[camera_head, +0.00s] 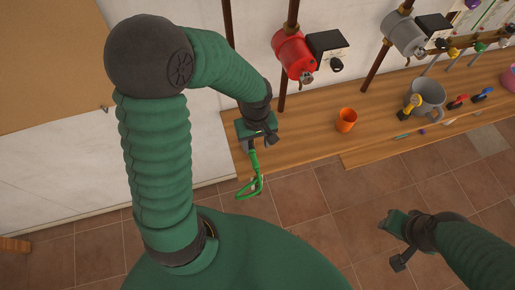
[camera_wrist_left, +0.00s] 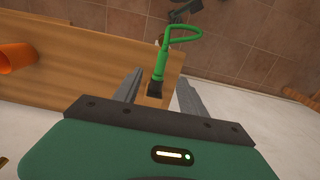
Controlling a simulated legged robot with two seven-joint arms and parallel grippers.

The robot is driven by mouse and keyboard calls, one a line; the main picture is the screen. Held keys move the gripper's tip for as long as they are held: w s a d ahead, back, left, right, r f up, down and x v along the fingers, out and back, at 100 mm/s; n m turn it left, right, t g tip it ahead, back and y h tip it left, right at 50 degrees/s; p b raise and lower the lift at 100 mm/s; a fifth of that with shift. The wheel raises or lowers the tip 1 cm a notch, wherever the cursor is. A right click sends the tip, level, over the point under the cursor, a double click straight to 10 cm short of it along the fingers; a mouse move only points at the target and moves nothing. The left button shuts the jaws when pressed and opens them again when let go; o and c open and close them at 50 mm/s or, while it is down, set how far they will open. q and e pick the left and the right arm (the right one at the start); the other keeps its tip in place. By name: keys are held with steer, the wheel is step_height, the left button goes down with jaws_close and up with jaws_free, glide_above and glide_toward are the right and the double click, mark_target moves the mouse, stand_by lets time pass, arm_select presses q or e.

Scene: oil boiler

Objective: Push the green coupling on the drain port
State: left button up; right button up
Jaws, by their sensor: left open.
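The green coupling (camera_head: 254,160), with a green hose loop, shows below my left gripper (camera_head: 252,146) near the left end of the wooden bench. In the left wrist view the coupling (camera_wrist_left: 160,66) has a dark end between the two grey fingers of my left gripper (camera_wrist_left: 158,92). The fingers are apart; I cannot tell whether either touches it. The loop extends away over the floor. I cannot make out the drain port for certain. My right gripper (camera_head: 398,240) is over the floor at lower right, away from the coupling; its fingers are unclear.
The wooden bench (camera_head: 300,125) bears an orange cup (camera_head: 346,120), a grey mug (camera_head: 427,98) and several small tools. A red cylinder (camera_head: 293,54) and a grey cylinder (camera_head: 404,34) sit on vertical pipes above the bench. The tiled floor in front is clear.

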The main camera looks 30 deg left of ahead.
arm_select(q)
glide_above(256, 163)
steer(key=f, duration=0.8)
steer(key=shift+s+d+b, duration=0.25)
steer(key=shift+s+b, duration=0.15)
steer(key=f, duration=0.2)
steer(key=w+f, duration=0.1)
steer(key=f, duration=0.1)
steer(key=shift+a+f, duration=0.1)
steer(key=shift+a, duration=0.1)
steer(key=shift+a+f, duration=0.1)
steer(key=shift+f, duration=0.1)
steer(key=shift+a, duration=0.1)
steer(key=shift+s+r, duration=0.15)
steer(key=shift+s, duration=0.15)
steer(key=shift+w+d, duration=0.1)
steer(key=shift+d, duration=0.2)
steer(key=c, duration=0.8)
jaws_close()
steer(key=shift+o, duration=2.1)
jaws_free()
steer(key=shift+a, duration=0.15)
steer(key=o, duration=0.4)
arm_select(e)
steer(key=shift+s+d+f, duration=0.3)
steer(key=shift+s+f, duration=0.15)
steer(key=shift+s, duration=0.15)
